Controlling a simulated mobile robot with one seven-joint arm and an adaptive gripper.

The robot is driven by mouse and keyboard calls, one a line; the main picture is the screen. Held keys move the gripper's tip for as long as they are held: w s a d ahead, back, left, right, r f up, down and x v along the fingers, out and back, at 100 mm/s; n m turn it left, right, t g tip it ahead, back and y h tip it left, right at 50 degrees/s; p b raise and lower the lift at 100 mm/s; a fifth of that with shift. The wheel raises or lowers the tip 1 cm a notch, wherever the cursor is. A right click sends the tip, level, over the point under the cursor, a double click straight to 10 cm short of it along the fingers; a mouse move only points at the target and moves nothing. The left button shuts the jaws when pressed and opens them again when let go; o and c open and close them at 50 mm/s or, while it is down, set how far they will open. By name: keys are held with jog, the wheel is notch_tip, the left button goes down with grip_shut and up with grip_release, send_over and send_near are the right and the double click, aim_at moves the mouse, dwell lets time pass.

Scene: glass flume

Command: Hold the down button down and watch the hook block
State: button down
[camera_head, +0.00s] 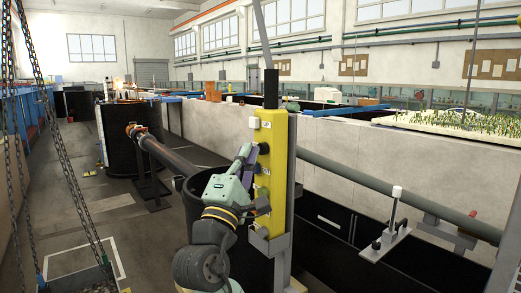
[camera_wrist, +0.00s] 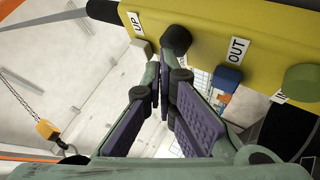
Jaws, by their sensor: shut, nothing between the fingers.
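A yellow control pendant (camera_head: 274,175) hangs upright beside a grey post. In the wrist view the pendant (camera_wrist: 240,25) crosses the top, with a pale button (camera_wrist: 143,47) by the UP label, a black button (camera_wrist: 176,38), a blue button by OUT and a green one by IN. No DOWN label is readable; the black button sits between UP and OUT. My gripper (camera_wrist: 166,76) is shut and empty, its tips just at the black button; I cannot tell whether they touch or press it. A small orange block (camera_wrist: 46,129), likely the hook block, hangs on a chain at left.
Long chains (camera_head: 62,150) hang at the left of the head view. A black round tank (camera_head: 195,190) stands behind my arm, and a grey pipe (camera_head: 400,190) runs along the pale wall at right. Open floor lies at left centre.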

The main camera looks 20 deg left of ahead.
jog(key=shift+w+d, duration=0.35)
jog(key=shift+w, duration=0.05)
dwell(1.4)
jog(key=shift+a, duration=0.1)
dwell(2.1)
jog(key=shift+s+a, duration=0.6)
jog(key=shift+s, duration=0.25)
jog(key=shift+s+a, duration=0.8)
jog(key=shift+s, duration=0.2)
jog(key=shift+s+a, duration=0.75)
jog(key=shift+s, duration=0.25)
